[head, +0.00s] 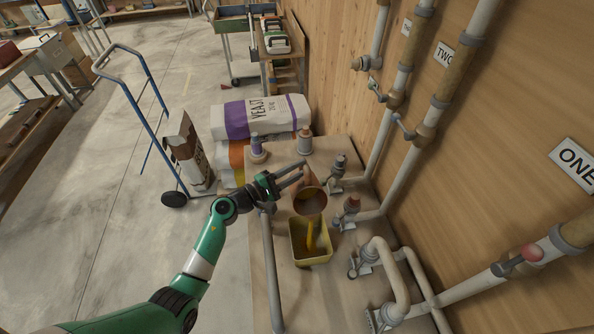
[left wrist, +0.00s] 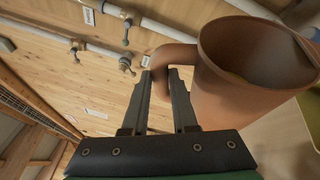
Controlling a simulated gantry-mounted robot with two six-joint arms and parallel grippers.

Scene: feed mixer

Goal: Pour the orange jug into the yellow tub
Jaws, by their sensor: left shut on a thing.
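The orange-brown jug (head: 311,203) is held tilted above the yellow tub (head: 296,240). A yellow stream (head: 311,234) runs from below the jug's mouth down into the tub. My left gripper (head: 297,176) is shut on the jug's handle. In the left wrist view the fingers (left wrist: 160,82) are on both sides of the handle (left wrist: 172,56), and the jug (left wrist: 225,100) shows its round mouth. Some yellow shows by its rim at the right edge. The tub stands upright on a bench; how full it is, I cannot tell. My right gripper is not in view.
Pipes with valves (head: 350,206) stand close to the right of the tub, along the wooden wall. Feed sacks (head: 262,118) are stacked behind. A blue hand truck (head: 140,110) stands at the left. A pale pipe (head: 270,270) runs left of the tub.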

